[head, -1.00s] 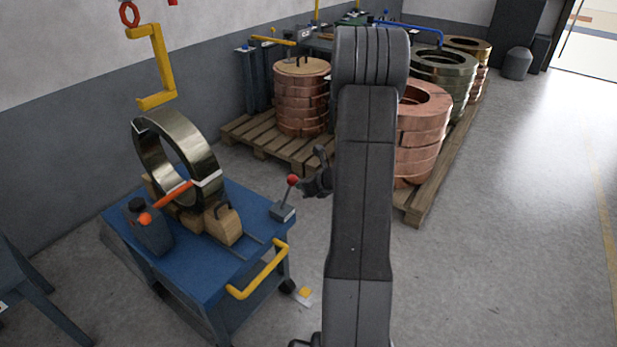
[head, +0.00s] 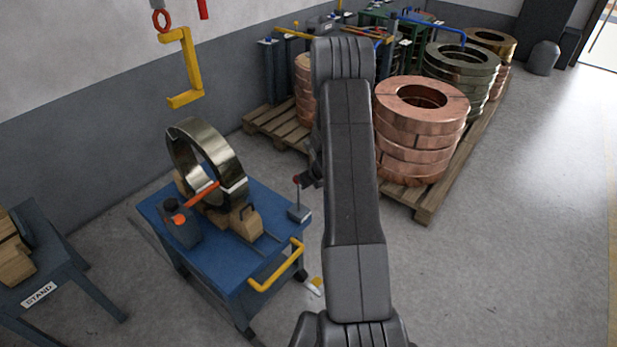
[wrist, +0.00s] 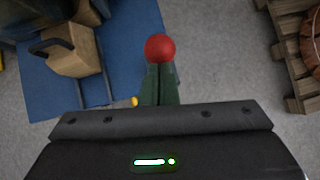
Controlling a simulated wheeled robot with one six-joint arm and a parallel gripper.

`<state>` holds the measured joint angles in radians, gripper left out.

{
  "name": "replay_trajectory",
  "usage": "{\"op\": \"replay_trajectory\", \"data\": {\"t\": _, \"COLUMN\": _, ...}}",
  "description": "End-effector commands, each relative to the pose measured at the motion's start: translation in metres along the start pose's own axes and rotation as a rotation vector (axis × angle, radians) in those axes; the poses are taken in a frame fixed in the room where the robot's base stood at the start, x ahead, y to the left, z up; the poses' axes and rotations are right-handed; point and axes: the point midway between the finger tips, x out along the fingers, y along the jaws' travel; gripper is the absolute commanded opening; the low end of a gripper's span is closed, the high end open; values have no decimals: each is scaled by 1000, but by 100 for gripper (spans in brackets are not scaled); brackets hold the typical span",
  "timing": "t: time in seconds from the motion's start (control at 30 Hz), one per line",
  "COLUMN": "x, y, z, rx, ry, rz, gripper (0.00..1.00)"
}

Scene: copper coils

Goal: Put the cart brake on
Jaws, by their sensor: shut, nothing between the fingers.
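The blue cart (head: 225,262) stands left of my arm in the head view, with a yellow push handle (head: 276,267). A lever (head: 298,204) with a red knob (head: 297,180) rises from a small base at its right corner. A small yellow and white pedal-like part (head: 315,286) sits low by the cart's wheel. My gripper (head: 309,180) is beside the red knob, partly hidden behind my arm. In the wrist view the shut green fingers (wrist: 160,76) are empty and the red knob (wrist: 160,48) shows just at their tips; I cannot tell whether they touch.
A metal coil (head: 228,165) stands in wooden chocks on the cart. A pallet (head: 428,212) with copper coils (head: 420,145) lies behind and right of my arm. A yellow hook (head: 188,70) hangs above the cart. A stand (head: 45,240) is at left; the floor at right is clear.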

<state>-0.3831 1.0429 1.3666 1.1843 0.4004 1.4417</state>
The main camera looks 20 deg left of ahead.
Motion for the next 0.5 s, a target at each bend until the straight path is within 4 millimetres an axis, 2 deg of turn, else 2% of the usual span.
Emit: {"op": "replay_trajectory", "data": {"t": 0.5, "x": 4, "y": 2, "z": 8, "rx": -1, "ry": -4, "rz": 1, "gripper": 0}}
